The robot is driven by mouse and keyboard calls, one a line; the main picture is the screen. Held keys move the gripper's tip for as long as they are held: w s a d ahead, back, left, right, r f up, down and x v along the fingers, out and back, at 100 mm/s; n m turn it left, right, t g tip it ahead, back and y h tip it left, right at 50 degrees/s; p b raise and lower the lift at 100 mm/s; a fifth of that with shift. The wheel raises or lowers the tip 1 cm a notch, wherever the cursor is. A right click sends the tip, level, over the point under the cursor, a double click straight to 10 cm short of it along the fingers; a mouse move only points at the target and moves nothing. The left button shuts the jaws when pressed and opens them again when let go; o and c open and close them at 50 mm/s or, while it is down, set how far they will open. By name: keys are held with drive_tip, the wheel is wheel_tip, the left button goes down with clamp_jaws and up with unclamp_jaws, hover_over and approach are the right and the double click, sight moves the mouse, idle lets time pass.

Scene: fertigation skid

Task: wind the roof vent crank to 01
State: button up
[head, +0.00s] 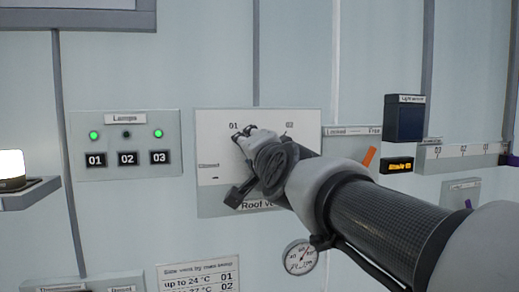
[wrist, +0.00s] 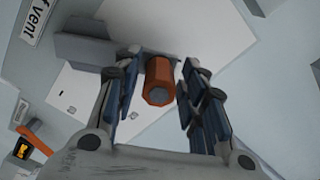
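The roof vent panel (head: 215,190) is a white plate with a "01" mark at its upper left and another, less legible mark at its upper right. My gripper (head: 243,133) is in front of it, near the "01" mark, and hides most of the crank in the head view. In the wrist view the crank's orange handle (wrist: 158,82) stands between the two fingers of my gripper (wrist: 160,95). The fingers are open, with a narrow gap on each side of the handle. A grey bar (wrist: 88,48), apparently the crank arm, runs beside the handle.
A lamps panel (head: 125,170) with buttons is left of the vent panel. An orange lever (head: 369,156) and a dark box (head: 405,118) are to the right. A gauge (head: 300,257) is below my arm. A lit lamp (head: 12,168) stands on a shelf at far left.

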drive_tip(key=shift+o, duration=0.3)
drive_tip(key=shift+f, duration=0.1)
drive_tip(key=v, duration=0.7)
drive_tip(key=shift+s, duration=0.3)
drive_tip(key=s+d+f+n+g+h+b, duration=0.1)
drive_tip(key=s+d+f+n+g+b, duration=0.2)
drive_tip(key=s+f, duration=0.6)
drive_tip(key=s+d+f+n+g+h+b, duration=0.2)
drive_tip(key=s+f, duration=0.6)
drive_tip(key=f, duration=1.4)
drive_tip(key=s+d+f+n+g+h+b, duration=0.2)
drive_tip(key=s+d+f+g+b, duration=0.4)
drive_tip(key=f, duration=1)
drive_tip(key=s+d+n+g, duration=0.1)
drive_tip(key=s+d, duration=0.2)
drive_tip(key=shift+s+d+f+n+g, duration=0.15)
drive_tip(key=shift+s+d+n+g, duration=0.05)
drive_tip(key=shift+s+n+g, duration=0.2)
drive_tip(key=shift+w, duration=0.1)
